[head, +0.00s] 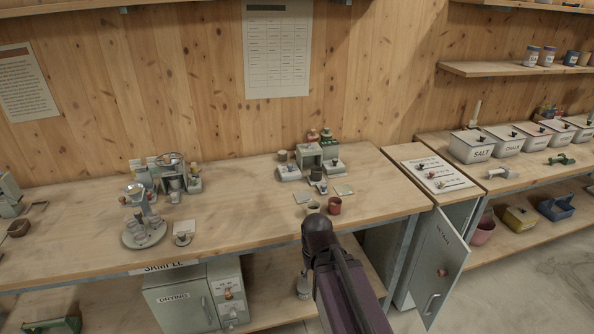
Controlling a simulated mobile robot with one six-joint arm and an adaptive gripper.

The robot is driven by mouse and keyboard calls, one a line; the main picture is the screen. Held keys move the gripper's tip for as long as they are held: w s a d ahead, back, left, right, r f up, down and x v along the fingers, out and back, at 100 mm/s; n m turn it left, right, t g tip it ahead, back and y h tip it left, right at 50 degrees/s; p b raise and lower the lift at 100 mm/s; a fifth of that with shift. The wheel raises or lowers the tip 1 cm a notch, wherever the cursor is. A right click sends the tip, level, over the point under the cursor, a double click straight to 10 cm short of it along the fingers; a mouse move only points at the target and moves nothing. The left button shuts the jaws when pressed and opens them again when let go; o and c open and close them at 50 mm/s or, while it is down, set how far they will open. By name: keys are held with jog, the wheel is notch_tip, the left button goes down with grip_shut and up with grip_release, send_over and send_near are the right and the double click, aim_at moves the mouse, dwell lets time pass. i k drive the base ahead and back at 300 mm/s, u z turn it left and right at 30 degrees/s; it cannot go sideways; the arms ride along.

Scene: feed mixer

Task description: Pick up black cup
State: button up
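I cannot clearly pick out a black cup in the head view. A small cup with a pale rim (313,207) stands near the bench's front edge, just behind the end of my dark arm link, which may hide part of it. A red cup (334,205) stands right beside it. A small dark-looking vessel (315,175) sits farther back among the grey equipment; its exact colour and shape are too small to tell. My arm rises from the bottom of the picture toward the bench front. My gripper cannot be made out.
The wooden bench (245,222) has clear room in its middle. A balance-like stand (145,222) and grey apparatus are at left. An open cabinet door (440,262) juts out at right. Lidded white bins (470,146) line the right bench. A drying cabinet (182,300) sits below.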

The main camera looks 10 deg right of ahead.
aim_at(317, 174)
jog(key=u, duration=0.35)
jog(key=i, duration=0.9)
jog(key=u, duration=0.2)
